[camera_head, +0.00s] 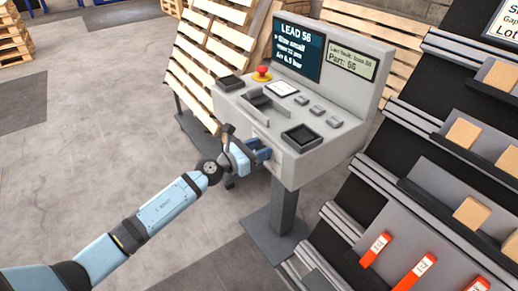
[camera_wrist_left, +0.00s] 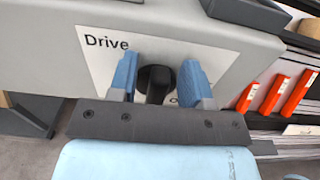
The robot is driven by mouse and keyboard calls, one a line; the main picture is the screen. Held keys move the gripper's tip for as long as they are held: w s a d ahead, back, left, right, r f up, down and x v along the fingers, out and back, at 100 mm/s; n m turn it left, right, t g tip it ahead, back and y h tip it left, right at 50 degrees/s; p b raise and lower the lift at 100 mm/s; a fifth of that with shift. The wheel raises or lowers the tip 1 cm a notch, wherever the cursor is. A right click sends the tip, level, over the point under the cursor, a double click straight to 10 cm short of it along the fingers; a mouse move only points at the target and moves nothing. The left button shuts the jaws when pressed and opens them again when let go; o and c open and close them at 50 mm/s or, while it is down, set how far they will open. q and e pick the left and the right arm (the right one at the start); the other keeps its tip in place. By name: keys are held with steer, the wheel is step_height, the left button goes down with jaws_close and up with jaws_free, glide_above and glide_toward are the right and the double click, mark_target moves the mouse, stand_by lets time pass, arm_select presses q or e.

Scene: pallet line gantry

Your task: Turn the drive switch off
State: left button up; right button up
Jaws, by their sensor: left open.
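The drive switch (camera_wrist_left: 155,80) is a black rotary knob on a white plate (camera_wrist_left: 105,40) marked "Drive", on the front face of a grey console (camera_head: 325,150). In the left wrist view its handle points down toward the gripper. My left gripper (camera_wrist_left: 160,82) is open, with one blue finger on each side of the knob. I cannot tell whether the fingers touch it. In the head view the left gripper (camera_head: 262,153) is at the console's front face and hides the switch. Most of the plate's other lettering is hidden behind the right finger. My right gripper is not in view.
The console top carries a red emergency button (camera_head: 262,74), a screen (camera_head: 298,47), black trays (camera_head: 301,137) and several small buttons. A shelf rack with orange tags (camera_head: 375,249) and boxes stands close on the right. Wooden pallets (camera_head: 205,65) lean behind.

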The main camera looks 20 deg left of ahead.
arm_select(q)
jaws_close()
